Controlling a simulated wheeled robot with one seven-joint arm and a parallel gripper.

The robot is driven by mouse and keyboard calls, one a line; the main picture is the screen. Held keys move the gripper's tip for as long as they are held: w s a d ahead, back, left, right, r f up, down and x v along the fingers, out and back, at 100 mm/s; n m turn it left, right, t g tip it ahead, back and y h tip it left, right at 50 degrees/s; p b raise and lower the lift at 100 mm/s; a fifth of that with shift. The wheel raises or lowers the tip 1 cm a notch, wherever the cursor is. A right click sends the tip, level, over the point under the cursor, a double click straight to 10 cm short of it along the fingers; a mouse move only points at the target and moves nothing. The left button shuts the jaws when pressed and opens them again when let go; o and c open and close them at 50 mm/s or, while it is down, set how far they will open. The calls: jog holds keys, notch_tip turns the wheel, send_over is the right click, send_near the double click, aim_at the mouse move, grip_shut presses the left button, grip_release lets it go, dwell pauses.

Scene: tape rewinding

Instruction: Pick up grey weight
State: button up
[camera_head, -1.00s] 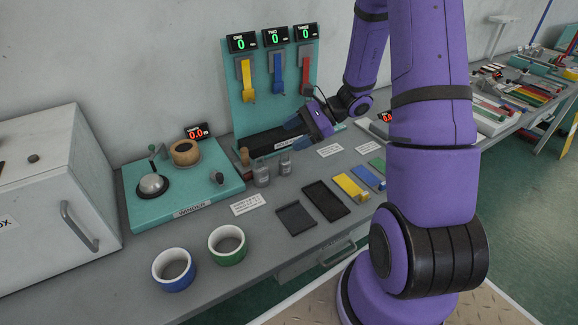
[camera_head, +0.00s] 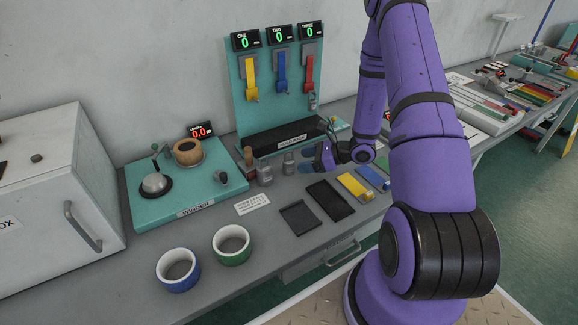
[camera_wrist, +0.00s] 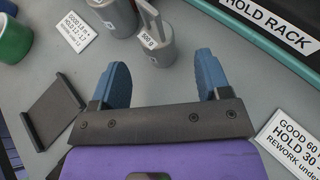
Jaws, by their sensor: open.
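Two small grey weights stand upright on the bench: one (camera_head: 265,174) beside the winder board and one (camera_head: 289,163) to its right. In the wrist view, the weight with the "500 g" label (camera_wrist: 156,50) has an upright handle and stands ahead of my fingers; the other weight (camera_wrist: 113,17) is at its upper left. My gripper (camera_head: 308,164) is low over the bench, just right of the standing weights. In the wrist view my gripper (camera_wrist: 162,78) has its blue fingers wide apart with nothing between them.
The teal hold rack (camera_head: 240,110) stands behind the weights. Dark trays (camera_head: 299,218) and yellow and blue blocks (camera_head: 356,187) lie in front. The winder board (camera_head: 150,215) is to the left, with green (camera_head: 232,258) and blue (camera_head: 178,284) tape rolls nearer.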

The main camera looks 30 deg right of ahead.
aim_at(290, 160)
jog(key=shift+x, duration=2.9)
jog(key=shift+s+a+r, duration=0.1)
jog(key=shift+r, duration=0.05)
grip_shut()
jog(key=shift+r, duration=0.1)
